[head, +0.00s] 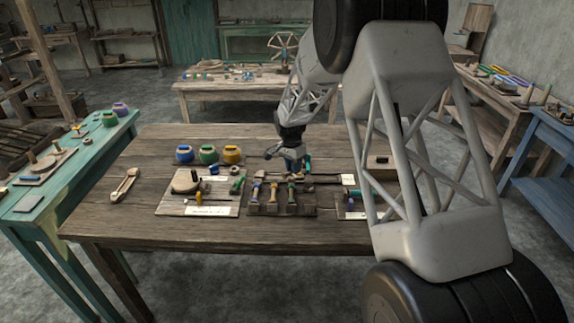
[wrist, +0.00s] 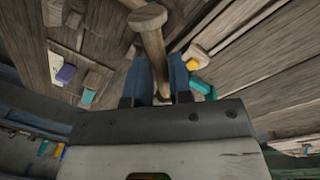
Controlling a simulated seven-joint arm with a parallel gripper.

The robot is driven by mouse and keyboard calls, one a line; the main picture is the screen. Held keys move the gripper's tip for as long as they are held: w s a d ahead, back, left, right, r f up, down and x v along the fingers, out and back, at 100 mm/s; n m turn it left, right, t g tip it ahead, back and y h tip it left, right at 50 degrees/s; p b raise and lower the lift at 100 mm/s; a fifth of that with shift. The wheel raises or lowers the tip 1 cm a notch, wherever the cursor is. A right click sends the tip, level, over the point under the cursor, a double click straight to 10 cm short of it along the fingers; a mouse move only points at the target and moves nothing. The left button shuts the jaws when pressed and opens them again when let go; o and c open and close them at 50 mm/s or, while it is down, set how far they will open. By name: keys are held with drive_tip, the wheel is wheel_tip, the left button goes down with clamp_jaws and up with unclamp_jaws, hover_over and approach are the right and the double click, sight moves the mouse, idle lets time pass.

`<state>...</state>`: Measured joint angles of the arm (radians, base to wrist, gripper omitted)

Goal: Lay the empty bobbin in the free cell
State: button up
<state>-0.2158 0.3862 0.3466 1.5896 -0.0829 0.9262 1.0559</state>
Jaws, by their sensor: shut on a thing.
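My gripper (wrist: 158,82) is shut on a bare wooden bobbin (wrist: 150,38). The bobbin has a round flanged end and no thread shows on it. In the head view my gripper (head: 291,156) is above the back of the table's middle, behind a wooden rack (head: 283,212). The held bobbin cannot be made out clearly there. Several bobbins lie side by side in the rack, with blue, yellow and green thread among them. Which cell is free is too small to tell.
Blue, green and yellow pots (head: 208,154) stand behind a left board (head: 222,210) with small parts. A wooden shuttle-like piece (head: 125,184) lies at the table's left. Another board (head: 352,214) is partly hidden by my arm. The table's front left (head: 135,225) is clear.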

drive_tip(key=s+d+r+n+t+h, duration=0.1)
drive_tip(key=s+d+n, duration=0.4)
drive_tip(key=n, duration=0.4)
drive_tip(key=shift+s+d+r+h, duration=0.25)
drive_tip(key=shift+s+h, duration=0.15)
drive_tip(key=shift+s, duration=0.4)
drive_tip(key=shift+a+f, duration=0.1)
drive_tip(key=shift+f, duration=0.05)
drive_tip(key=shift+a+x, duration=0.2)
drive_tip(key=shift+x, duration=0.7)
drive_tip(key=shift+a+x, duration=0.25)
drive_tip(key=shift+x, duration=0.65)
drive_tip(key=shift+a+x, duration=0.2)
drive_tip(key=shift+x, duration=0.7)
drive_tip(key=shift+a+x, duration=0.2)
drive_tip(key=shift+x, duration=0.65)
drive_tip(key=o, duration=1.2)
drive_tip(key=shift+o, duration=0.2)
drive_tip(key=d+v, duration=0.1)
drive_tip(key=v, duration=0.5)
drive_tip(key=shift+d+r, duration=0.25)
drive_tip(key=shift+r, duration=0.3)
